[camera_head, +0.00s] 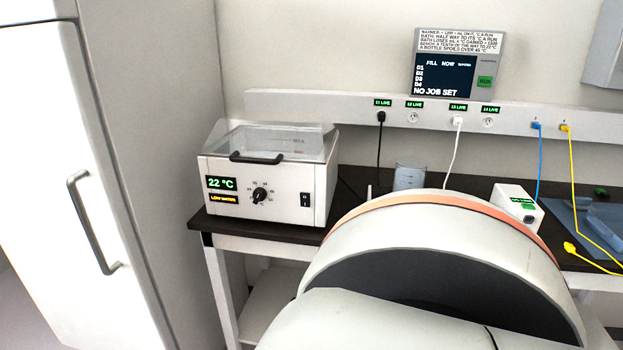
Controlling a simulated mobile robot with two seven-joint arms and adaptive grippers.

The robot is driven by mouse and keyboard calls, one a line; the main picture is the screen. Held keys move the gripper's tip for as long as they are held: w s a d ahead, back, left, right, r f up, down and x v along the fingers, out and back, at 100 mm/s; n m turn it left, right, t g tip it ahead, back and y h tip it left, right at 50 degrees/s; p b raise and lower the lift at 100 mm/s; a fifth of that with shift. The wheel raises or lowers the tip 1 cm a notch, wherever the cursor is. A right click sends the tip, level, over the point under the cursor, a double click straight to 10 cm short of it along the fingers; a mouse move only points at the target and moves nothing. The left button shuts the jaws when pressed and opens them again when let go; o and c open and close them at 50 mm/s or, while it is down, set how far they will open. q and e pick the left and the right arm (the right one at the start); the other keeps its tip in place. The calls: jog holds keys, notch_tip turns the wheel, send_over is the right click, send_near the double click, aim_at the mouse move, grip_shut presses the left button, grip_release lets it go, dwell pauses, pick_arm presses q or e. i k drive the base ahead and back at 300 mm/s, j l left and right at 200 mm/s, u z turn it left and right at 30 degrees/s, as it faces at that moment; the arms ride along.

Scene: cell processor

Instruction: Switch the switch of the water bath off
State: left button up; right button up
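The water bath (268,210) is a white box with a clear lid and a black lid handle, at the left end of the dark bench. Its front shows a green "22 °C" display, a yellow "LOW WATER" label and a black dial. The switch (305,199) is a small black rocker at the right of the front panel; I cannot tell its position for certain, but the displays are lit. Neither gripper is in view. A large white rounded part with an orange band, likely my own arm, fills the lower middle and hides part of the bench.
A tall white cabinet (60,150) with a grey handle stands at the left. A socket rail (340,108) with cables runs along the wall, below a "NO JOB SET" screen (445,78). A clear beaker (409,177) and a small white box (516,207) stand on the bench (262,231).

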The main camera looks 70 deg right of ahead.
aim_at(305, 197)
jog(key=z, duration=1.95)
